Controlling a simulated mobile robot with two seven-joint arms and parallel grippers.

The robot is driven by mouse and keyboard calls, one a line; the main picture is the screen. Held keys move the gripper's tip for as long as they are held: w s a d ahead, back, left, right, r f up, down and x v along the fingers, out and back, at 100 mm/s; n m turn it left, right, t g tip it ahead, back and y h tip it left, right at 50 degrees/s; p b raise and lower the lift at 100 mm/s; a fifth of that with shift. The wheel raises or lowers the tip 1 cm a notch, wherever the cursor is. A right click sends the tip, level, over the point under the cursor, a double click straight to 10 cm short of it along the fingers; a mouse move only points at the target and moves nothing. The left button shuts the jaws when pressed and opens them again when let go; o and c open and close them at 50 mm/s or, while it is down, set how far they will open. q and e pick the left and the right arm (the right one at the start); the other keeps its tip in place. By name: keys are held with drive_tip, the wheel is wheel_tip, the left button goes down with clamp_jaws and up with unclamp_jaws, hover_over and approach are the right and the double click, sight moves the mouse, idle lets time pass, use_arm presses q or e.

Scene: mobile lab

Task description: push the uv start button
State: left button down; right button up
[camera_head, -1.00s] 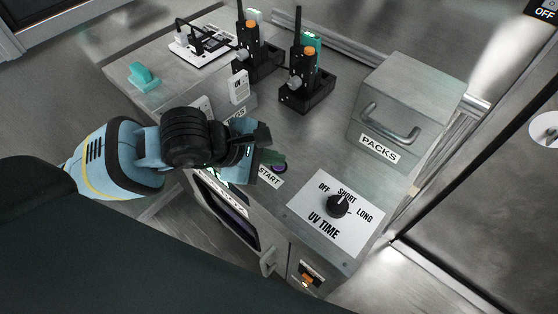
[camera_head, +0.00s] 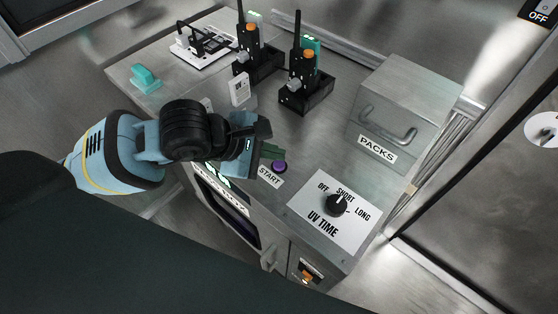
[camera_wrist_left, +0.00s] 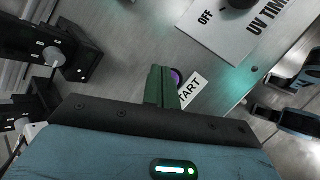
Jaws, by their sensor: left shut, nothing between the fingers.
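The purple round start button (camera_head: 280,166) sits on the metal worktop, behind its white START label (camera_head: 270,177). It also shows in the left wrist view (camera_wrist_left: 177,77), partly hidden behind my fingers. My left gripper (camera_head: 274,152) is shut and empty. Its green fingertips are just to the left of and behind the button in the head view, very close to it. I cannot tell whether they touch it. In the left wrist view the fingers (camera_wrist_left: 162,86) are together.
The UV TIME knob (camera_head: 337,205) stands right of the button, its pointer near SHORT. A metal PACKS box (camera_head: 402,105) is at the back right. Radios in black chargers (camera_head: 306,92) stand behind the gripper. The worktop between button and box is clear.

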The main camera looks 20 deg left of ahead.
sight(274, 167)
use_arm(q)
drive_tip(key=shift+r+p, duration=1.3)
drive_tip(key=shift+r, duration=1.15)
use_arm(e)
drive_tip(key=w+r, duration=0.2)
drive_tip(key=r, duration=0.1)
drive_tip(key=shift+r+t, duration=0.2)
drive_tip(key=shift+t, duration=0.1)
use_arm(q)
drive_tip(key=shift+f, duration=0.1)
